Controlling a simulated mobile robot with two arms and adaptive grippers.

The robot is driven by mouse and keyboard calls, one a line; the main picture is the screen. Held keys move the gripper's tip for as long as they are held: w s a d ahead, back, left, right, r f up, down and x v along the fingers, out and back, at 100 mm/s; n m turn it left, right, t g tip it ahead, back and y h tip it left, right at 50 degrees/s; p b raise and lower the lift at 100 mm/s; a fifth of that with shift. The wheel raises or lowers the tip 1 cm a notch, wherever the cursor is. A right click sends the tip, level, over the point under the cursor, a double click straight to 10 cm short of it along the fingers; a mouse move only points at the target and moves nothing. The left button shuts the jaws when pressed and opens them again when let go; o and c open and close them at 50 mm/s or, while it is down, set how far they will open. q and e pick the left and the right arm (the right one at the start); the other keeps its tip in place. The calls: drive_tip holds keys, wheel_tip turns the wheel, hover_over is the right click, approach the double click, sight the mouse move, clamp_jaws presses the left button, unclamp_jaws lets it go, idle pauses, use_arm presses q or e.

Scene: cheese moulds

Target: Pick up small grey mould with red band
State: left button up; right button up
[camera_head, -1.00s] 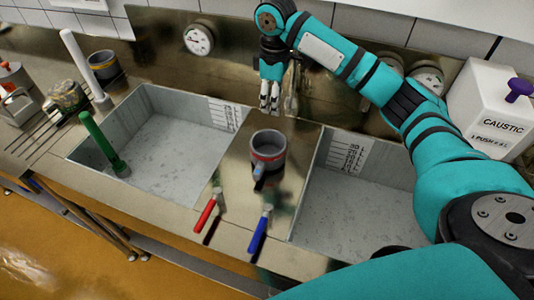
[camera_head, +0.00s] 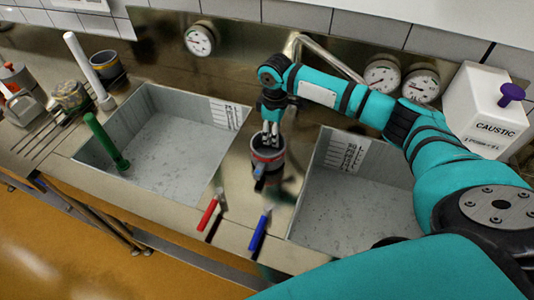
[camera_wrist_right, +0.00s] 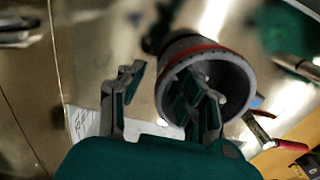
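The small grey mould with a red band (camera_head: 275,162) stands on the metal strip between the two sinks. It also shows in the right wrist view (camera_wrist_right: 181,50), with its open mouth toward the camera. My right gripper (camera_head: 270,138) is at the mould's top, pointing down. In the right wrist view the right gripper (camera_wrist_right: 165,88) is open: one finger reaches into the mould's mouth and the other is outside, left of its wall. A gap shows between the outer finger and the wall. My left gripper is not in view.
A red-handled tool (camera_head: 208,214) and a blue-handled tool (camera_head: 259,232) lie in front of the mould. Sinks (camera_head: 165,150) flank the strip. Another grey mould (camera_head: 107,68) stands at the left. A caustic container (camera_head: 485,110) stands at the right.

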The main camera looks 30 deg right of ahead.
clamp_jaws()
drive_tip(key=shift+r, duration=0.2)
